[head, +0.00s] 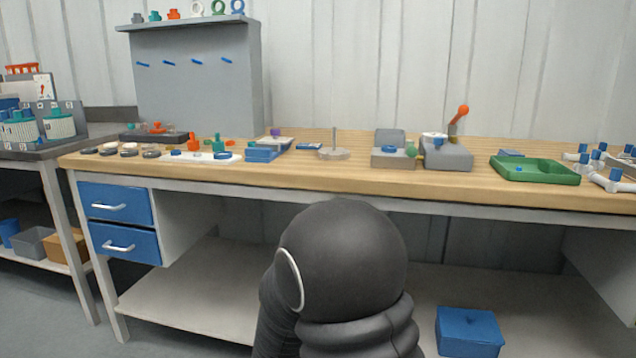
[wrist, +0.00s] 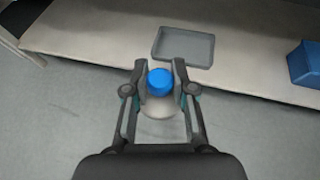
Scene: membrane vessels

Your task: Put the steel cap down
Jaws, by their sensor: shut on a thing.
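In the wrist view my gripper (wrist: 160,78) is shut on the steel cap (wrist: 161,108), which shows as a pale grey round body with a blue round top between the fingers. The cap hangs over the grey floor, in front of the low shelf and apart from it. A shallow grey tray (wrist: 184,45) lies on that shelf, beyond the fingertips. In the head view my dark arm fills the lower middle, and the gripper, the cap and the tray are hidden.
The lower shelf (head: 200,285) is mostly bare. A blue lidded box (head: 468,332) stands on it at the right; it also shows in the wrist view (wrist: 306,64). The wooden bench top (head: 300,175) above holds several fixtures and a green tray (head: 535,172).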

